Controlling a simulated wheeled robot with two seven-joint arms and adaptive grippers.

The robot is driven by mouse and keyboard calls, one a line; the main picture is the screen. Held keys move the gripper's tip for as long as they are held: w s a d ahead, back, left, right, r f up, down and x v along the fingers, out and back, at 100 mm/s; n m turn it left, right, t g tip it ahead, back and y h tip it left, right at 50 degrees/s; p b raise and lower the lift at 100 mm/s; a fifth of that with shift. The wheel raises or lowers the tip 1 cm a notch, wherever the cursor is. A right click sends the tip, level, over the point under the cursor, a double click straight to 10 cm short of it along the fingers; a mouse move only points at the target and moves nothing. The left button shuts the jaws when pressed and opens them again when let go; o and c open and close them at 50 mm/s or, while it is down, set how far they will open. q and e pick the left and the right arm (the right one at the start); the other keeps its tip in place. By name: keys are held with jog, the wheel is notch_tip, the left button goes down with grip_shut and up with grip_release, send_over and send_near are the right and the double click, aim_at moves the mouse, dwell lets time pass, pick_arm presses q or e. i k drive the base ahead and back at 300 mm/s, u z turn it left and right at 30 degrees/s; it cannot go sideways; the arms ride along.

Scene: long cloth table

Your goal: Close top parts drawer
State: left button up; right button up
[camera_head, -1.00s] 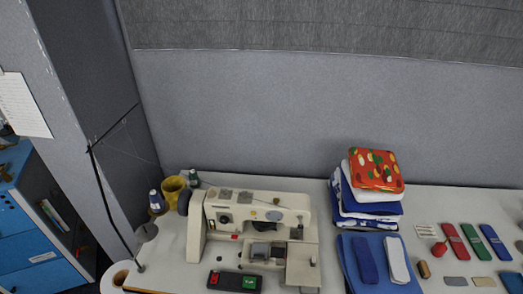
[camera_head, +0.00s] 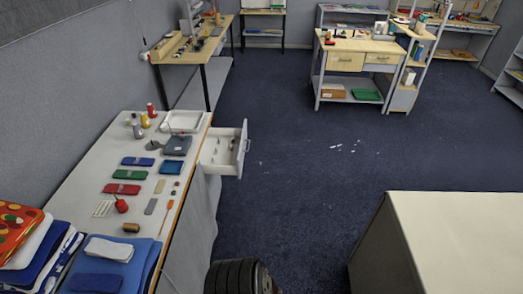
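A white parts drawer (camera_head: 222,151) is pulled out from the right-hand side of the long table, near its far end. Its tall white front (camera_head: 242,148) with a handle stands out over the floor, clear of the table edge. A few small items lie inside, too small to name. No other drawer shows at this spot. Neither of my grippers is in view.
The table (camera_head: 75,185) carries colored cases, a white tray (camera_head: 183,121), spools and folded blue cloths (camera_head: 110,265). Open dark floor (camera_head: 300,180) lies right of the drawer. A beige-topped cabinet (camera_head: 460,235) stands at lower right. Other workbenches (camera_head: 358,45) stand farther back.

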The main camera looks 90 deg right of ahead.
aim_at(227, 162)
jog(key=z, duration=0.7)
jog(key=k, duration=0.6)
jog(key=z, duration=2.25)
jog(key=i, duration=1.8)
jog(key=u, duration=0.3)
